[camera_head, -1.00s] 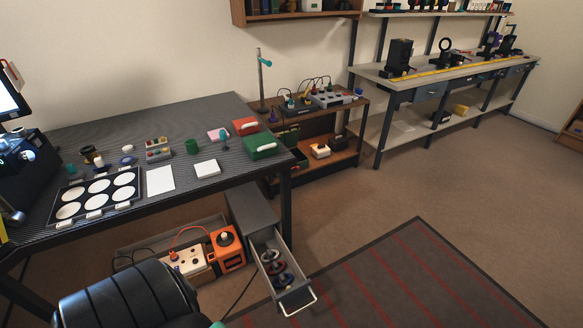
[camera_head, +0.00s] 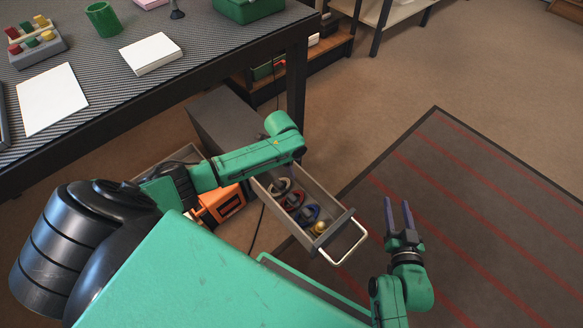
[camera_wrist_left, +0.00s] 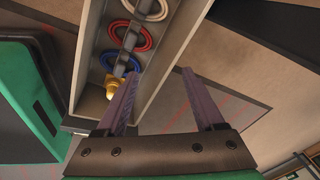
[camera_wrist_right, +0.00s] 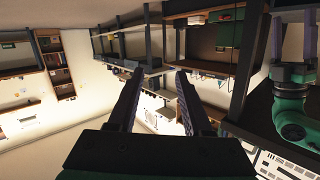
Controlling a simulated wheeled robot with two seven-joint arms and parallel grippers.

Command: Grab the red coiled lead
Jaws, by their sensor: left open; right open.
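The red coiled lead (camera_head: 300,198) lies in an open drawer (camera_head: 350,213), between a whitish coil (camera_head: 281,186) and a blue coil (camera_head: 310,214). It also shows in the left wrist view as a red ring (camera_wrist_left: 148,36) near the top. My left gripper (camera_wrist_left: 160,74) is open and empty, pointing toward the drawer, its fingers apart from the lead. In the head view my left arm hides its fingers. My right gripper (camera_head: 397,201) is open and empty, right of the drawer and above the striped mat.
A gold item (camera_head: 320,227) sits at the drawer's front end, behind a pale handle (camera_head: 345,246). An orange device (camera_head: 222,204) is left of the drawer. The dark worktop (camera_head: 215,35) and its leg (camera_head: 296,85) stand behind. The striped mat (camera_head: 480,220) is clear on the right.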

